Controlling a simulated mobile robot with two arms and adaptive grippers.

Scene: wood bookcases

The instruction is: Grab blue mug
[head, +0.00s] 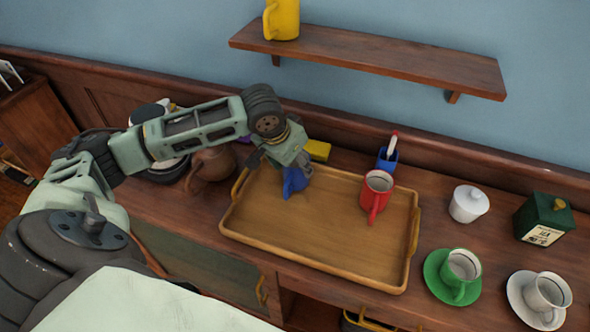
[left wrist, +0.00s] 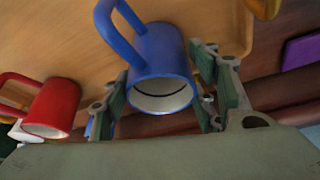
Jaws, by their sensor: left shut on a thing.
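The blue mug (head: 294,183) is at the back left of the wooden tray (head: 320,257), partly hidden by my left gripper (head: 300,157). The gripper reaches it from above and is shut on it. In the left wrist view the blue mug (left wrist: 160,62) sits between the two green fingers, its open rim toward the camera and its handle at the upper left. I cannot tell whether the mug rests on the tray or is slightly raised. My right gripper is not in view.
A red mug (head: 377,190) stands on the tray to the right. Behind the tray are a yellow block (head: 317,150) and a blue holder (head: 387,160). A shelf (head: 380,62) is above. The tray's front is clear.

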